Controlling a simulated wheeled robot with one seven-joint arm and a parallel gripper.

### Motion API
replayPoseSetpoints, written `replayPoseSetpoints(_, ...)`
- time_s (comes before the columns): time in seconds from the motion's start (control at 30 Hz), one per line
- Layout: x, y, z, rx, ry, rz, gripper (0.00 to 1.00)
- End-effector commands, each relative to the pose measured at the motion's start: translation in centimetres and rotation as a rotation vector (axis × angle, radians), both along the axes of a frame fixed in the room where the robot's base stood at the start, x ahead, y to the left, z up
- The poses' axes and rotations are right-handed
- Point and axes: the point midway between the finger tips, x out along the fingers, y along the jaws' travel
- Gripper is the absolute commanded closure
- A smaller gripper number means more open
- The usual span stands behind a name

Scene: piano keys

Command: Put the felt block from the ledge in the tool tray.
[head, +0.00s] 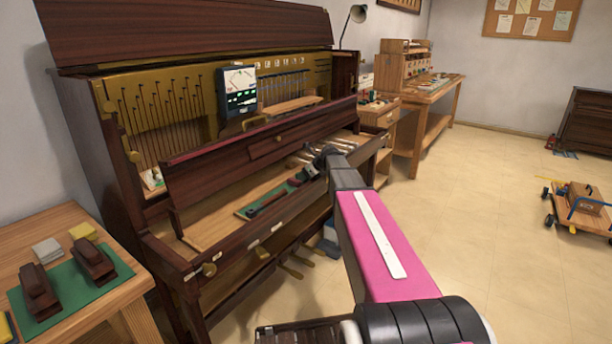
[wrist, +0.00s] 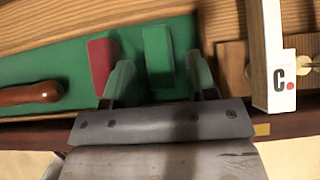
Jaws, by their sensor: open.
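In the wrist view my gripper (wrist: 160,72) is open over a green surface (wrist: 70,65). A small green block (wrist: 158,50) stands between its fingers, with a gap visible on each side. A red block (wrist: 101,58) stands just left of the left finger. I cannot tell for sure which one is the felt block. In the head view my gripper (head: 311,170) is low over the right end of the green surface on the piano's ledge (head: 215,222), and the blocks are hard to make out there. I cannot tell whether this green-lined area is the tool tray.
A wooden-handled tool (wrist: 30,94) lies on the green surface to the left. The dark fallboard (head: 250,145) rises behind the ledge. A side table (head: 65,270) with brown blocks stands at the left.

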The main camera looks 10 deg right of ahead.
Motion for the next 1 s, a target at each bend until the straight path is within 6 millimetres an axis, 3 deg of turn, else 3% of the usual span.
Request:
replayPoseSetpoints(0.03, -0.3, 0.1, -1.3, -0.012, 0.021, 0.011, 0.48)
replayPoseSetpoints(0.17, -0.3, 0.1, -0.5, -0.012, 0.02, 0.011, 0.48)
replayPoseSetpoints(0.7, -5.3, -4.9, 7.2, -0.008, 0.011, 0.003, 0.48)
replayPoseSetpoints(1.0, -6.3, -6.0, 8.8, -0.008, 0.012, 0.004, 0.48)
